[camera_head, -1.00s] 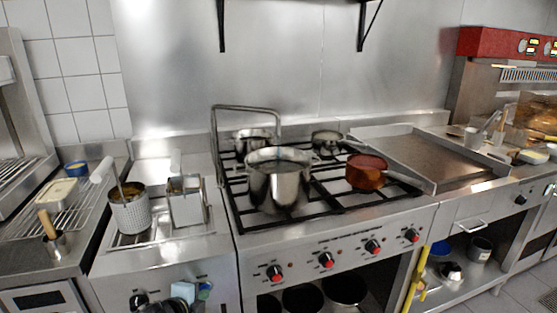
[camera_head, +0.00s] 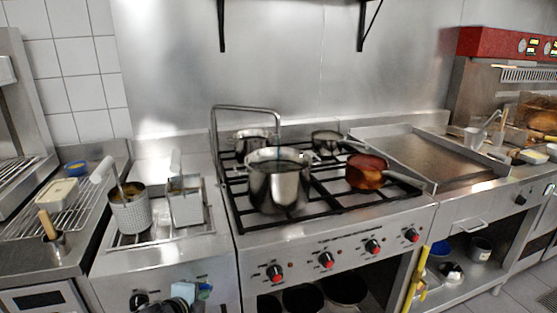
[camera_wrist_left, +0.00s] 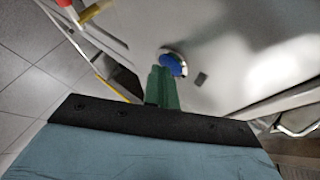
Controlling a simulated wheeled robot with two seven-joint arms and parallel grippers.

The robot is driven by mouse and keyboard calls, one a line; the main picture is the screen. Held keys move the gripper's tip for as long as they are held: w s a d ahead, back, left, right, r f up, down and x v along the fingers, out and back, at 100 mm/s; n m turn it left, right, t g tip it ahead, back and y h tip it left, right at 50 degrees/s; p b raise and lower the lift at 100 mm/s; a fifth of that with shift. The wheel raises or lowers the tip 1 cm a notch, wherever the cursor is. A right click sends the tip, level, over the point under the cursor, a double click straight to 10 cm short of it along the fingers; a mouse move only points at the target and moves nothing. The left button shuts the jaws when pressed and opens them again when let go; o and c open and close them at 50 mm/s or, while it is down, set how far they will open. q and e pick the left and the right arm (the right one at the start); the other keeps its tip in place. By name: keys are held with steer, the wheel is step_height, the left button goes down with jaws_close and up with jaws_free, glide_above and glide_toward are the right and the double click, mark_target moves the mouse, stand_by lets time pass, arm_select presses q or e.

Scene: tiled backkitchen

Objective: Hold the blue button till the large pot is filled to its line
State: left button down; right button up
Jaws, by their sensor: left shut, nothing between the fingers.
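The large pot (camera_head: 278,187) is a shiny steel pot upright on the front left of the stove. The bent metal spout pipe (camera_head: 246,108) arches above and behind it. Its line and water level are too small to make out. My left gripper (camera_head: 204,291) is low at the front of the counter left of the stove, its fingers shut and empty. In the left wrist view its green fingers (camera_wrist_left: 161,84) reach the edge of the blue button (camera_wrist_left: 172,65), which sits in a pale round mount on a metal panel. I cannot tell how far it is pressed. My right gripper is not in view.
A red-brown saucepan (camera_head: 367,172) and two more pots stand on the stove. Red-marked knobs line its front. Fryer baskets (camera_head: 130,210) stand on the left counter. A flat griddle (camera_head: 430,158) lies to the right. A yellow-handled thing (camera_head: 416,285) hangs at the stove's right side.

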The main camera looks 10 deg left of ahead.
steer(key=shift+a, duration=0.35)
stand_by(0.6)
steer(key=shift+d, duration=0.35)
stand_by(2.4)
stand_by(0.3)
arm_select(q)
steer(key=shift+s+d+p, duration=0.45)
steer(key=shift+s+p, duration=0.2)
steer(key=shift+s, duration=0.15)
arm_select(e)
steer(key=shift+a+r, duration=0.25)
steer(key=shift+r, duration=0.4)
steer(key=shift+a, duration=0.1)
